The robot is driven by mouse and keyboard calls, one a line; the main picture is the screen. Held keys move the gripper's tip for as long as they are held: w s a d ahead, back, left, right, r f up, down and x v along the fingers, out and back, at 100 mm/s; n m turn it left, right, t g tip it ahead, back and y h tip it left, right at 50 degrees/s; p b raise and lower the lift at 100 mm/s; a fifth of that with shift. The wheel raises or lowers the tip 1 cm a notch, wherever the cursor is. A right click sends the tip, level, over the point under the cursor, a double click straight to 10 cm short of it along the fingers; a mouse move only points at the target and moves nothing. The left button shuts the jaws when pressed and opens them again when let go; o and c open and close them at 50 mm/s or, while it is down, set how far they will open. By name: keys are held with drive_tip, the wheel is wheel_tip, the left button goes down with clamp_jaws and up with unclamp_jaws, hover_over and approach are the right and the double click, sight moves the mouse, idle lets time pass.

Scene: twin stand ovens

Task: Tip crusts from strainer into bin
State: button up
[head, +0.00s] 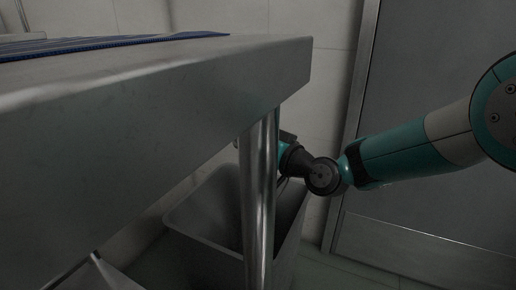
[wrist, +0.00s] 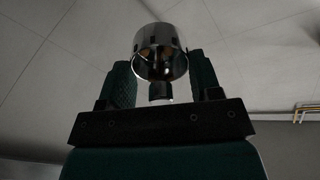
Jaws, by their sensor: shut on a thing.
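The strainer (wrist: 160,45) is a shiny metal cup in the wrist view, with its short dark handle between the fingers of my gripper (wrist: 163,80). My gripper is shut on it. Brownish bits, probably crusts (wrist: 158,57), show dimly inside its mouth; how many I cannot tell. The grey open bin (head: 205,215) stands on the floor in the head view, beyond the table leg. My wrist is above the bin's right side. The gripper's end and the strainer are hidden there behind the leg and table.
A steel table (head: 160,90) fills the left of the head view, with a blue striped cloth (head: 110,45) on top. Its round leg (head: 260,200) stands in front of the bin. A tiled wall (head: 325,40) and a grey door (head: 440,60) are behind.

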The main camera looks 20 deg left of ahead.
drive_tip(key=shift+s+d+f+t+y+b, duration=0.15)
drive_tip(key=shift+y+b, duration=0.25)
drive_tip(key=shift+b, duration=0.95)
drive_tip(key=shift+w+d+f+t+y+b, duration=0.15)
drive_tip(key=shift+y+b, duration=0.25)
drive_tip(key=shift+b, duration=0.95)
drive_tip(key=y+b, duration=0.1)
drive_tip(key=b, duration=0.3)
drive_tip(key=t+y+b, duration=0.1)
drive_tip(key=b, duration=0.2)
drive_tip(key=shift+s+d+f+b, duration=0.15)
drive_tip(key=shift+f+b, duration=0.1)
drive_tip(key=shift+b, duration=0.1)
drive_tip(key=y+b, duration=0.1)
drive_tip(key=b, duration=0.3)
drive_tip(key=t+y+b, duration=0.1)
drive_tip(key=b, duration=0.3)
drive_tip(key=shift+s+d+f+m+t+y, duration=0.1)
drive_tip(key=shift+d+f+m+t+y, duration=0.1)
drive_tip(key=shift+f+m+t+y, duration=0.15)
drive_tip(key=shift+y+b, duration=0.45)
drive_tip(key=shift+b, duration=0.35)
drive_tip(key=shift+d+r, duration=0.1)
drive_tip(key=shift+r, duration=0.05)
